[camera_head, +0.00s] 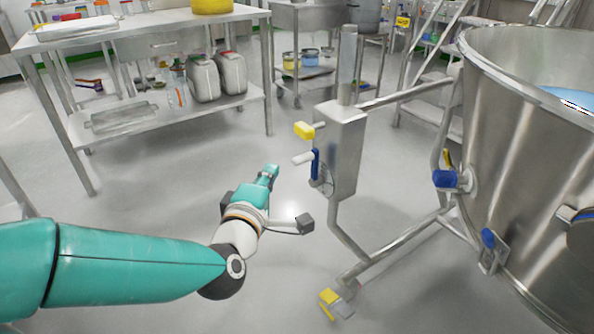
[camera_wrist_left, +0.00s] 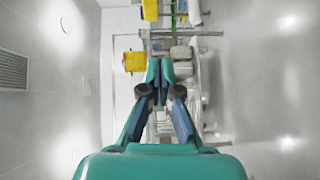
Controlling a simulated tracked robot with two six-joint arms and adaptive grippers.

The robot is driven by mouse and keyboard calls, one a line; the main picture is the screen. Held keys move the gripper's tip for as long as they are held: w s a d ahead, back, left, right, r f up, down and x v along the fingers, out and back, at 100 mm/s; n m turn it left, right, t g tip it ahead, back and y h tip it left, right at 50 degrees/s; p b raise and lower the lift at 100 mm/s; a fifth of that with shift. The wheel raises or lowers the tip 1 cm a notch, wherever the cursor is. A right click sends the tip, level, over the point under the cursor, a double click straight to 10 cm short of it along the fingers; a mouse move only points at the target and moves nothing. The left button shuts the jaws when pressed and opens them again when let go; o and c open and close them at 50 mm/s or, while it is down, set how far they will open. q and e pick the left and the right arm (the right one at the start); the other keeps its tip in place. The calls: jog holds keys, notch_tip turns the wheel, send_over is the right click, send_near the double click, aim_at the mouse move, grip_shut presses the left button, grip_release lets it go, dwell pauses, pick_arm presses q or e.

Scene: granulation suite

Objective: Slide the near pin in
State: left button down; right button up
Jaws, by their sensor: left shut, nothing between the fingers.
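My left gripper (camera_head: 270,174) is teal with dark finger joints, shut and empty, in the air left of the steel stand. In the left wrist view its fingers (camera_wrist_left: 160,72) meet with nothing between them. On the large steel bowl (camera_head: 520,150) at the right, a blue-knobbed fitting (camera_head: 446,179) sticks out from the side. A second blue-handled fitting (camera_head: 488,239) sits lower on the bowl wall. I cannot tell for certain which is the near pin, or how far either is inserted. Both are well right of my left gripper. My right gripper is out of view.
Floor between is clear.

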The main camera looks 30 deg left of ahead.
pick_arm(q)
jog(key=n, duration=0.1)
send_near(295, 131)
jog(key=w+a, duration=0.2)
jog(key=a, duration=0.1)
jog(key=shift+w+d+f+y+b, duration=0.15)
jog(key=shift+w+d, duration=0.1)
jog(key=shift+w, duration=0.3)
jog(key=shift+w+d+r+y+b, duration=0.1)
jog(key=shift+w+d, duration=0.15)
jog(key=shift+w, duration=0.3)
jog(key=shift+w+d+f+y+b, duration=0.1)
jog(key=shift+w+d+f+y, duration=0.1)
jog(key=shift+w, duration=0.35)
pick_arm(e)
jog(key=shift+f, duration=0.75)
pick_arm(q)
jog(key=shift+a, duration=0.15)
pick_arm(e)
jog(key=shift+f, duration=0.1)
